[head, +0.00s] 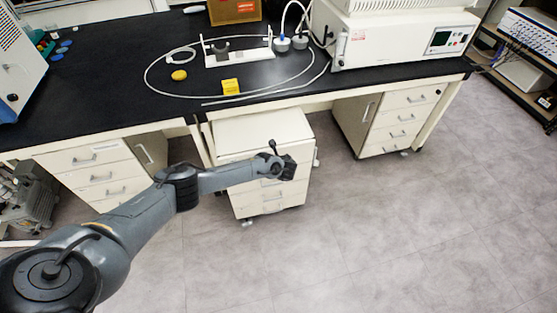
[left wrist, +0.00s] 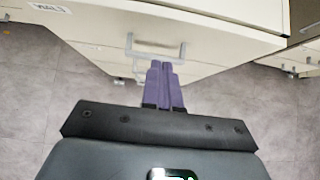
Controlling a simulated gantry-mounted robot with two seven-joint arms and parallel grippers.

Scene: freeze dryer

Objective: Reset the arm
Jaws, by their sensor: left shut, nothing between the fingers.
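My left arm reaches in from the left of the head view. Its gripper (head: 290,166) is in front of the white drawer cabinet (head: 262,132) below the bench. In the left wrist view the two purple fingers of my left gripper (left wrist: 164,68) are together with nothing between them. They overlap a drawer handle (left wrist: 156,48) in the picture; I cannot tell whether they touch it. My right gripper is in neither view.
The black bench (head: 110,75) carries a yellow block (head: 231,86), a yellow round item (head: 179,75), a looped tube (head: 150,84) and a white instrument (head: 395,38). More drawers (head: 402,120) are under the right side. The grey floor (head: 400,230) in front is clear.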

